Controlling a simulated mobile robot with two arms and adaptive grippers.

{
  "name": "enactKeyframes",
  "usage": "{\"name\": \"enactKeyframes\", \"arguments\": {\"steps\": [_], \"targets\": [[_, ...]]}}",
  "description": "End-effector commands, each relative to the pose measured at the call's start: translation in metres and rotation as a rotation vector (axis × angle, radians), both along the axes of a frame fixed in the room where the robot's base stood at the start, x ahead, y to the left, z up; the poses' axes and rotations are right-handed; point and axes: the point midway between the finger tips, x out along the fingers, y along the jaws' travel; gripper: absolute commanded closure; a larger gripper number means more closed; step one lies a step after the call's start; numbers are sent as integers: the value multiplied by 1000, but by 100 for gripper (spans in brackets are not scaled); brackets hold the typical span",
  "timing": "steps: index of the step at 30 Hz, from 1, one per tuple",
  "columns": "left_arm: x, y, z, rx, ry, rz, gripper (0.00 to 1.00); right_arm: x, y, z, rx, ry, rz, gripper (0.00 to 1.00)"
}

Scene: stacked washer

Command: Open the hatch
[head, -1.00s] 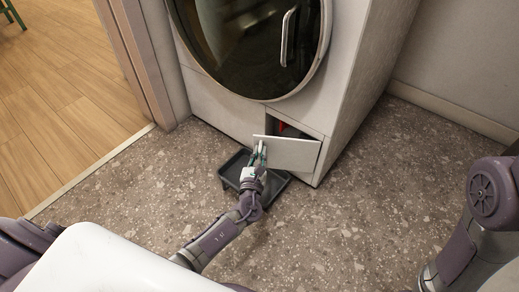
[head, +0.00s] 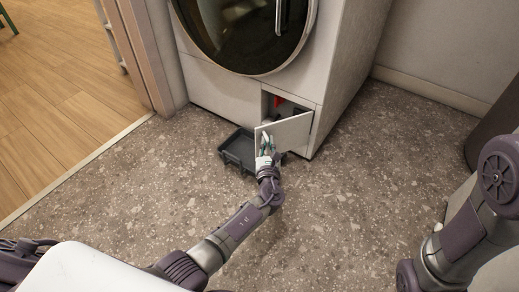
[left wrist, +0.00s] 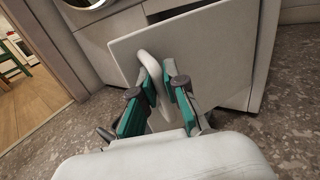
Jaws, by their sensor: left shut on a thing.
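The hatch (head: 291,131) is a small white panel at the lower right of the washer front (head: 226,93). It stands swung partly open, hinged on its right side. Behind it an opening (head: 271,103) with a red part inside shows. My left gripper (head: 266,146) is at the hatch's left part. In the left wrist view the hatch (left wrist: 215,50) fills the upper middle, and my left gripper (left wrist: 161,90) is shut on its curved white handle (left wrist: 150,65). The right gripper is not in view; only my right arm shows at the right.
A dark grey tray (head: 238,150) lies on the speckled floor in front of the washer, left of and partly behind the hatch and my left gripper. A door frame (head: 146,55) stands at the left.

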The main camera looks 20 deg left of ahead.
Motion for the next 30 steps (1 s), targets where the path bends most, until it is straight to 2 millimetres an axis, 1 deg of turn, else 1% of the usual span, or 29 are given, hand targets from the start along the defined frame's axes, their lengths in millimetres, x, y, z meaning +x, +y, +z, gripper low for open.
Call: {"name": "enactKeyframes", "arguments": {"steps": [1,12,25,26,27,30], "targets": [[1,-2,4,3,-6,9,100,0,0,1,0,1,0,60],[-9,-15,6,6,-8,11,100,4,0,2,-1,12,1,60],[-9,-15,6,5,-10,12,100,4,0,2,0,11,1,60],[-9,-15,6,5,-10,12,84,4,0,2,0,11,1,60],[-9,-15,7,4,-10,12,77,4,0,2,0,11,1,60],[-9,-15,6,4,-10,12,63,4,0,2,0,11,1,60]]}}
